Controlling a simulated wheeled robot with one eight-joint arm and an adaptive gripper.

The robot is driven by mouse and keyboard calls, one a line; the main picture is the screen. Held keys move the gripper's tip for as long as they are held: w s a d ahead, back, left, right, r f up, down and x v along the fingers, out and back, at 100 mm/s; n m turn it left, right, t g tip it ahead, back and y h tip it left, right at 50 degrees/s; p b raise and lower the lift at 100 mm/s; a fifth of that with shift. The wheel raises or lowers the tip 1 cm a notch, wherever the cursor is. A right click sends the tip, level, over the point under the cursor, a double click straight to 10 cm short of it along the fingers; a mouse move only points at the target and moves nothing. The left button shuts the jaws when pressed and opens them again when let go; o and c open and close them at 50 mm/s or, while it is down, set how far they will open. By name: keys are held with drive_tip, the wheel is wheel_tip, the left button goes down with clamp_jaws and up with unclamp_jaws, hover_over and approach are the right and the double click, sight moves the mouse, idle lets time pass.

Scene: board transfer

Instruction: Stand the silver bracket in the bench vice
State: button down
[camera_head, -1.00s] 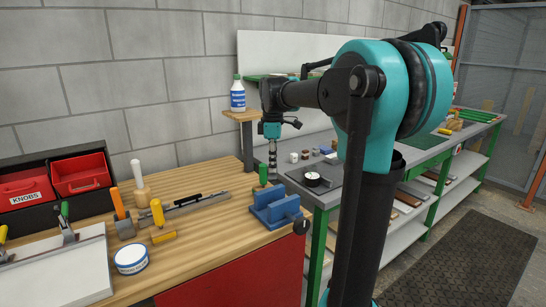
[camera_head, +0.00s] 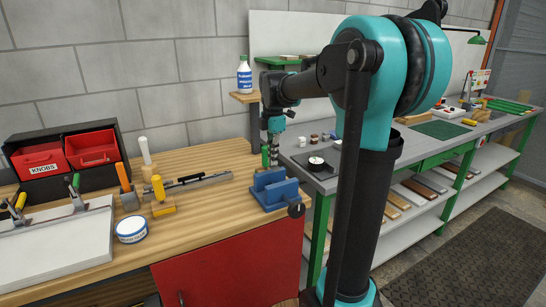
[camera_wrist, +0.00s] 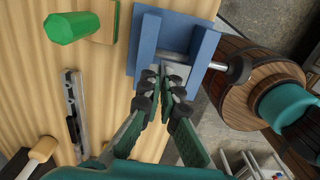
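The blue bench vice (camera_head: 283,194) stands at the right end of the wooden bench; it also shows in the wrist view (camera_wrist: 204,42), with a jaw on each side of a gap and a grey screw rod. A small light-grey metal piece, seemingly the silver bracket (camera_wrist: 178,70), shows at my fingertips beside the vice's gap. My gripper (camera_wrist: 163,76) points down at the vice with its fingertips close together, and appears closed on this piece. In the head view my gripper (camera_head: 272,152) is just behind the vice, and the bracket cannot be made out there. How deep the bracket sits is unclear.
A green-handled tool (camera_wrist: 70,27) stands close beside the vice. A white-and-blue tin (camera_head: 131,230), red bins (camera_head: 92,149) and a white board (camera_head: 60,250) are further left. Bare bench lies in front.

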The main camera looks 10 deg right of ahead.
sight(272, 176)
drive_tip(key=shift+s+f, duration=0.1)
drive_tip(key=shift+f, duration=4.4)
drive_tip(key=c, duration=1.9)
unclamp_jaws()
drive_tip(key=shift+a, duration=0.1)
drive_tip(key=shift+o, duration=1.1)
drive_tip(key=shift+w+r, duration=0.25)
drive_tip(key=shift+r, duration=0.3)
drive_tip(key=shift+o, duration=0.2)
drive_tip(key=r, duration=0.7)
drive_tip(key=s+r, duration=0.1)
drive_tip(key=r, duration=0.3)
drive_tip(key=shift+d, duration=0.2)
